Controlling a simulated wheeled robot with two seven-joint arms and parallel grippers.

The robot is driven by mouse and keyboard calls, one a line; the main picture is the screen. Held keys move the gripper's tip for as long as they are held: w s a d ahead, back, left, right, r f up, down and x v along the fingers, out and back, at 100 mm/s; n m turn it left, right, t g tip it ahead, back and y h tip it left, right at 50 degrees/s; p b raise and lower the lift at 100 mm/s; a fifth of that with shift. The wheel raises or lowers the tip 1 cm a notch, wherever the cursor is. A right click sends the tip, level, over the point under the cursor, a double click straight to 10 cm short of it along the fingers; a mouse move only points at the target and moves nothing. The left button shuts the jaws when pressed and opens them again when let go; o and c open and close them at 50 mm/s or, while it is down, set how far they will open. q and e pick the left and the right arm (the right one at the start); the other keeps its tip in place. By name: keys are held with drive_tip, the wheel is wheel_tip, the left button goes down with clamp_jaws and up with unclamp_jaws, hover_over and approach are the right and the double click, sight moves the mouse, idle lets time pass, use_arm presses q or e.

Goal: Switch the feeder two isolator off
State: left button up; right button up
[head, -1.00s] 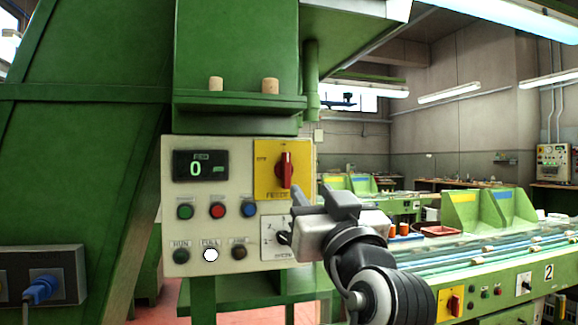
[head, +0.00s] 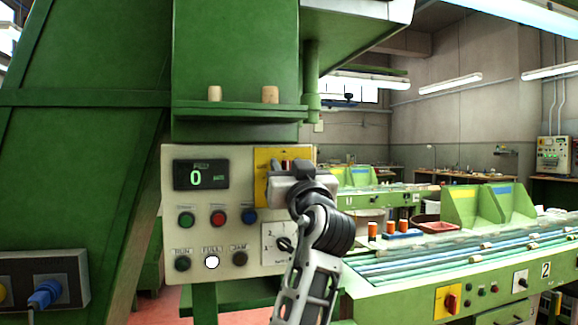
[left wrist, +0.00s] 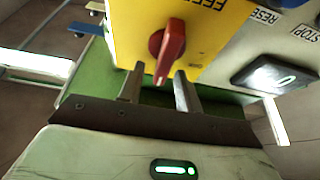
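The isolator is a red rotary handle (left wrist: 168,45) on a yellow plate (head: 262,185) at the upper right of the cream control panel (head: 225,255). The left wrist view shows it upside down, with part of a "FEEDE" label; the feeder number cannot be read. My left gripper (head: 292,164) is in front of the plate and hides most of the handle in the head view. In the left wrist view its two fingers are apart, with the handle's end between their tips; contact cannot be told. My right gripper is not in view.
The panel has a display (head: 201,174) reading 0, green, red and blue buttons, a lit white FULL lamp (head: 212,262) and a black selector (head: 285,244). Two corks (head: 270,94) stand on the green ledge above. A conveyor bench (head: 450,262) with another red switch is at right.

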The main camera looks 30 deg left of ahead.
use_arm(q)
clamp_jaws()
